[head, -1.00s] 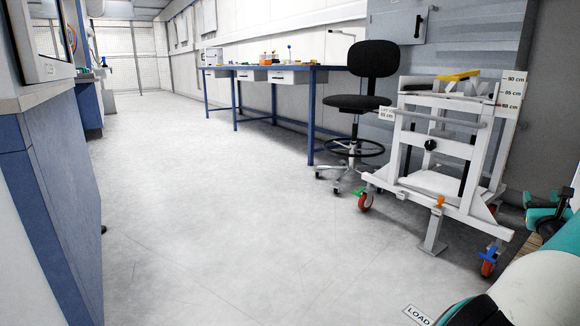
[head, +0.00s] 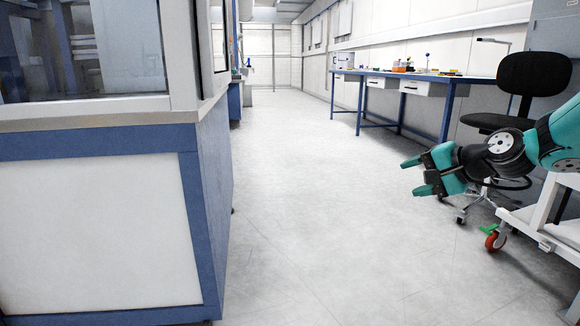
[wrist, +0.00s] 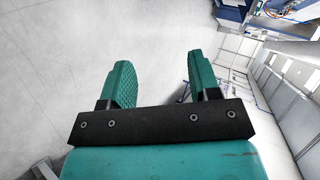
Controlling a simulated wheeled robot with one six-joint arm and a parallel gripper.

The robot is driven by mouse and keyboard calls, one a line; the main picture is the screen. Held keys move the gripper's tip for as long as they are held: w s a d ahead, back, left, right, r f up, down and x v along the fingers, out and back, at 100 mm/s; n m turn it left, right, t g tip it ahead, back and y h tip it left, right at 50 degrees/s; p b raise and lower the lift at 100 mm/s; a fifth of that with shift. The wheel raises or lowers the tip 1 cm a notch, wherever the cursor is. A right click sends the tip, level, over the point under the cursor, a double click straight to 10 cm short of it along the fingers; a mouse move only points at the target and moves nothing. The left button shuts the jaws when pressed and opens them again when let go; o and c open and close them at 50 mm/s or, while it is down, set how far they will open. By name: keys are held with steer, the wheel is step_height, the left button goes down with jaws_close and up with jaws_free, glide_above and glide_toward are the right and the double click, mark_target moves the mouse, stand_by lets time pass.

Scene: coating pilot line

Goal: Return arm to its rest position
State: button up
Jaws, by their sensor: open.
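My gripper (head: 418,176) shows at the right of the head view, held out in the air in front of the black chair and the white cart. Its two teal fingers are apart and nothing is between them. In the wrist view the fingers of my gripper (wrist: 163,88) stand apart over pale floor, with no object between them. My teal and black arm reaches in from the right edge of the head view.
A blue and white cabinet with windows (head: 100,230) fills the left. A blue-legged bench (head: 400,78) runs along the right wall. A black chair (head: 533,74) and a white wheeled cart (head: 545,222) stand at right. The middle floor (head: 320,220) is clear.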

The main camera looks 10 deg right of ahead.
steer(key=s+a+r+n+g+y+p, duration=0.15)
steer(key=s+a+n+g, duration=0.4)
steer(key=a, duration=0.75)
steer(key=s+a+n+g+h+p, duration=0.1)
steer(key=s+a+n+g, duration=0.2)
steer(key=s, duration=0.5)
steer(key=s+a+n+h, duration=0.1)
steer(key=s+a+n, duration=0.2)
steer(key=s+n, duration=0.35)
steer(key=s+a+n+g+h+p, duration=0.1)
steer(key=s+a+n+g, duration=0.15)
steer(key=s, duration=0.75)
step_height(320, 180, up, 38)
steer(key=p, duration=3.8)
steer(key=shift+s+t, duration=0.2)
steer(key=shift+t, duration=0.1)
steer(key=shift+a, duration=0.1)
